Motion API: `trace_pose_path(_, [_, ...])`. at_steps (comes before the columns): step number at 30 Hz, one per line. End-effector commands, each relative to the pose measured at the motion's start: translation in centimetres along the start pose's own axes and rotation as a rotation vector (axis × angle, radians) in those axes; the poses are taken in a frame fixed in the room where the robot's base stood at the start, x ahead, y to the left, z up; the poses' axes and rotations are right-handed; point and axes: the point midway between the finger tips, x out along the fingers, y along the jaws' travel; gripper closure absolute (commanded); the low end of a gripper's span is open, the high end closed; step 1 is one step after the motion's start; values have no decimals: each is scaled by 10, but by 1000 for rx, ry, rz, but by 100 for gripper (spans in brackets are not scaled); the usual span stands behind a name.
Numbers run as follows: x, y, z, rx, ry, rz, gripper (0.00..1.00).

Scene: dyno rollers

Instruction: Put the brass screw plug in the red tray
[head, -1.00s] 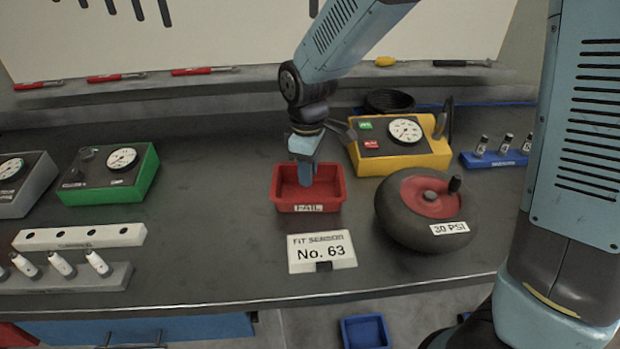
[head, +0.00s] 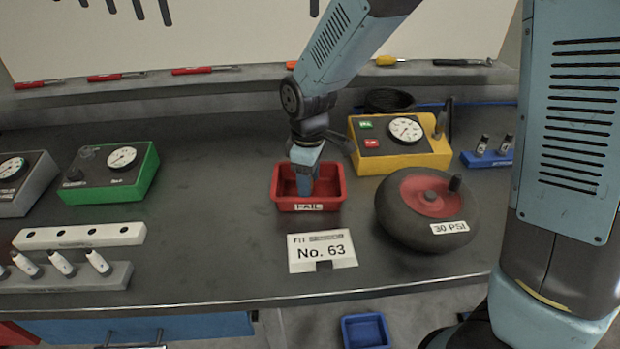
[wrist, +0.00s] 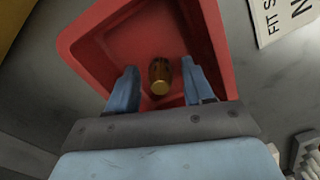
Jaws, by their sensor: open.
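The brass screw plug (wrist: 159,76) shows in the wrist view between my two fingers, with a gap on each side of it. It is inside the outline of the red tray (wrist: 111,46), over or on its floor; I cannot tell if it touches the floor. In the head view the red tray (head: 279,190), labelled FAIL, stands on the bench, and my gripper (head: 306,188) points down into it. My fingers hide the plug there. In the wrist view my gripper (wrist: 160,88) is open.
A wheel (head: 427,210) marked 30 PSI lies right of the tray, and a yellow gauge box (head: 400,148) stands behind it. A No. 63 card (head: 322,251) is in front. A green gauge box (head: 110,173) and white racks (head: 80,236) are at left.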

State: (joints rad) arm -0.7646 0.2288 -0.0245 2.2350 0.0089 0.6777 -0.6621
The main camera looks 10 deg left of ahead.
Motion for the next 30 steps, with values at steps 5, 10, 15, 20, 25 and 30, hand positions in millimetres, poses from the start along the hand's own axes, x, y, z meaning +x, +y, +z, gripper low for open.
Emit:
trace_pose_path(5, [-6, 0, 0, 0, 2, 1, 48])
trace_pose_path(10, [-30, 1, 0, 1, 3, 2, 48])
trace_pose_path(15, [-64, 1, 0, 2, 4, 3, 48])
trace_pose_path(20, [-92, 1, 0, 2, 3, 2, 48])
trace_pose_path(25, [-113, 1, 0, 2, 2, 2, 48])
trace_pose_path(30, [-121, 1, 1, 2, 1, 0, 48])
